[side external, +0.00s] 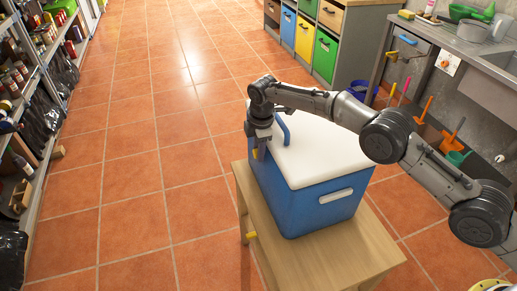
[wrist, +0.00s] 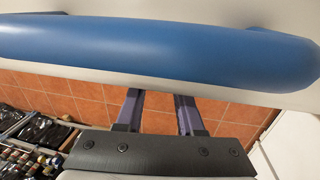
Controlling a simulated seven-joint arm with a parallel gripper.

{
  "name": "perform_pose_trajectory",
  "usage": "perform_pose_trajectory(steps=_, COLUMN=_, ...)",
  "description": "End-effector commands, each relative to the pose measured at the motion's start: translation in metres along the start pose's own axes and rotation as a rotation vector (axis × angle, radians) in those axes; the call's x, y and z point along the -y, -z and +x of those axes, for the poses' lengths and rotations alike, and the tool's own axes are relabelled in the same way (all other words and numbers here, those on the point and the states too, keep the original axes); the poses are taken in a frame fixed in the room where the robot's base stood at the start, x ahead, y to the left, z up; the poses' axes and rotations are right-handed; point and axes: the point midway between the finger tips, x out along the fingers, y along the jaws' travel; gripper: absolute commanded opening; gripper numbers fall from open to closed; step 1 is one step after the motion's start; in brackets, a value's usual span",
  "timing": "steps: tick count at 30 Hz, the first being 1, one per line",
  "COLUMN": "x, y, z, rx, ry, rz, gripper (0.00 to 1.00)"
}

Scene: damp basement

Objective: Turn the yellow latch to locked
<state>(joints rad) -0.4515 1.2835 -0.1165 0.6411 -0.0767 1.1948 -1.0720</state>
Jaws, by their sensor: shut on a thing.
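The blue cooler (side external: 312,208) with its white lid (side external: 318,150) stands on a small wooden table. The yellow latch (side external: 255,153) shows as a small patch on the cooler's left side, just below the lid edge. My gripper (side external: 260,146) points down there and is shut on the latch, hiding most of it. In the wrist view my gripper's fingers (wrist: 158,98) reach down past the lid edge with a gap between them. The latch cannot be made out in that view, so its exact angle is unclear. The blue lid handle (wrist: 160,45) crosses close in front of the camera.
The wooden table (side external: 335,262) has bare top at the front. A small yellow piece (side external: 251,235) shows at its left edge. Shelves (side external: 40,95) stand far left; a drawer cabinet (side external: 327,57) and a sink counter (side external: 470,50) stand behind. Open tiled floor lies left of the table.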

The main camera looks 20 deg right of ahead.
Motion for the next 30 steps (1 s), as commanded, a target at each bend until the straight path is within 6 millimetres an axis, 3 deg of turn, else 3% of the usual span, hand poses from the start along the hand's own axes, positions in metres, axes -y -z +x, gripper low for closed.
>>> perform_pose_trajectory(steps=30, x=0.0042, y=-0.0016, z=0.0007, rx=-0.005, ry=-0.266, rz=0.003, gripper=0.00)
